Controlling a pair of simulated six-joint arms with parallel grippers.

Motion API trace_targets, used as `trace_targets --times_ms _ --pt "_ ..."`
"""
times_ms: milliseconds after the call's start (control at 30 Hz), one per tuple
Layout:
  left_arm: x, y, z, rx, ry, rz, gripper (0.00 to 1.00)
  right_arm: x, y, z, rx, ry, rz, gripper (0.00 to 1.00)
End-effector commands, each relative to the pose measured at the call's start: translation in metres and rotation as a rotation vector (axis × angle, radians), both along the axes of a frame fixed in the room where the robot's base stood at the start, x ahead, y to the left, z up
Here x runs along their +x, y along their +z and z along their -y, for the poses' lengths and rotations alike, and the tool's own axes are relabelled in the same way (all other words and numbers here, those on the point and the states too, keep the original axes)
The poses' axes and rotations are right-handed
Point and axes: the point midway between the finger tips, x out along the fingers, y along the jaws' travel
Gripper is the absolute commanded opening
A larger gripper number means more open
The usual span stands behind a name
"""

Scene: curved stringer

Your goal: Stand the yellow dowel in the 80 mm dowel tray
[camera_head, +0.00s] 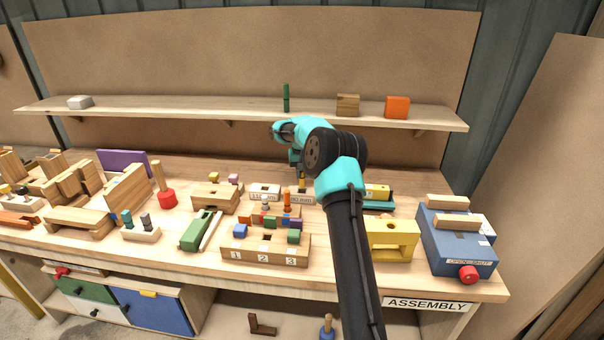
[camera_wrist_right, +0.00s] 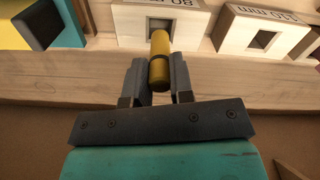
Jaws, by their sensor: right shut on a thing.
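My right gripper (camera_head: 300,170) reaches over the back of the bench and is shut on the yellow dowel (camera_head: 302,184). In the right wrist view, the dowel (camera_wrist_right: 159,62) sits between the two fingers of the gripper (camera_wrist_right: 159,75), its far end sticking out past them. The 80 mm dowel tray (camera_wrist_right: 130,28) is a pale block with a square opening. The dowel's end overlaps the near edge of that opening in the picture; I cannot tell whether it has entered. In the head view the tray (camera_head: 309,200) is partly hidden by my right arm. My left gripper is not in view.
The 110 mm tray (camera_wrist_right: 234,30) stands beside the 80 mm one; it also shows in the head view (camera_head: 265,191). A numbered block (camera_head: 264,250) with coloured pieces lies in front. A yellow block (camera_head: 391,239) and blue box (camera_head: 455,247) stand right. A shelf (camera_head: 220,110) runs behind.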

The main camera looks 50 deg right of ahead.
Motion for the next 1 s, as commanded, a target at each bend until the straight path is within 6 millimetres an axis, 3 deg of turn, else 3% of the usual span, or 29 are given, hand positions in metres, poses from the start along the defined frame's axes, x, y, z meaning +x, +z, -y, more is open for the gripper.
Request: trace_targets --times_ms 1000 --pt "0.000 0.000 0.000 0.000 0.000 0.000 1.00 0.000 -0.019 0.000 0.000 0.000 0.000 0.00"
